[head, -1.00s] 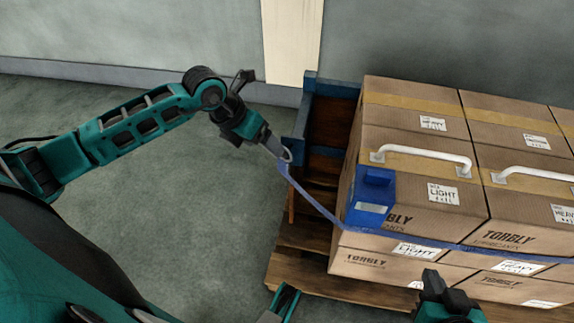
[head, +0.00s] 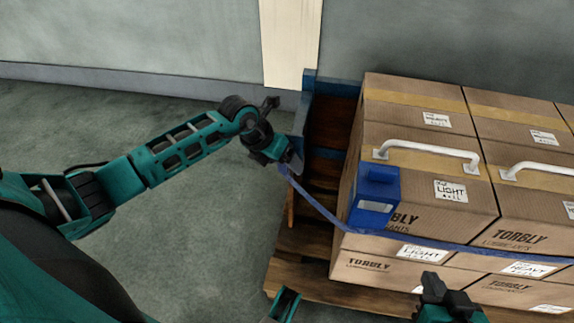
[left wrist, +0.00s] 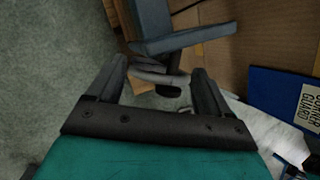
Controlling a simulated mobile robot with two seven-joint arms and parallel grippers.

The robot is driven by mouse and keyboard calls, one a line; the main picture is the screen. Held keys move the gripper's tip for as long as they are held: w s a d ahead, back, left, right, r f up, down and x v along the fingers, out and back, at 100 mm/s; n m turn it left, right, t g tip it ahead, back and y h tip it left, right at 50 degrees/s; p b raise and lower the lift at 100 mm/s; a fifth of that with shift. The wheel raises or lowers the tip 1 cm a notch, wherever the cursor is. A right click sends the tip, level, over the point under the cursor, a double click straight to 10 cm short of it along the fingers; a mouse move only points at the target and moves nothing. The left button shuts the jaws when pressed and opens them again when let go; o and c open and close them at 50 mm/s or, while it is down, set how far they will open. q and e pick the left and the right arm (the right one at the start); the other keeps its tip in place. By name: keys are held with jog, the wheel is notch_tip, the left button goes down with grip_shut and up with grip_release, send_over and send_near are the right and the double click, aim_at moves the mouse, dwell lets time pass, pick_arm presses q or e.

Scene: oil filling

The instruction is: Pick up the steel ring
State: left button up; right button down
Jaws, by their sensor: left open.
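The steel ring (left wrist: 158,76) shows as a grey curved piece between the fingertips in the left wrist view. In the head view it is hidden behind my left gripper (head: 289,166). That gripper is open, its two fingers standing on either side of the ring in the left wrist view (left wrist: 160,88); I cannot tell whether they touch it. A blue strap (head: 322,208) runs from the gripper's tip area across the boxes. Parts of my right arm (head: 440,298) show at the bottom edge of the head view; the state of its fingers is unclear.
Stacked cardboard boxes (head: 415,215) with white handles (head: 430,150) stand on a wooden pallet (head: 300,270). A blue corner guard (head: 375,200) sits on the near box corner. A blue upright frame (head: 308,100) stands close behind my left gripper. The floor at left is clear.

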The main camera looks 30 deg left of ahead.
pick_arm(q)
jog(key=c, duration=1.4)
pick_arm(e)
jog(key=shift+f, duration=0.15)
pick_arm(q)
jog(key=shift+r, duration=0.2)
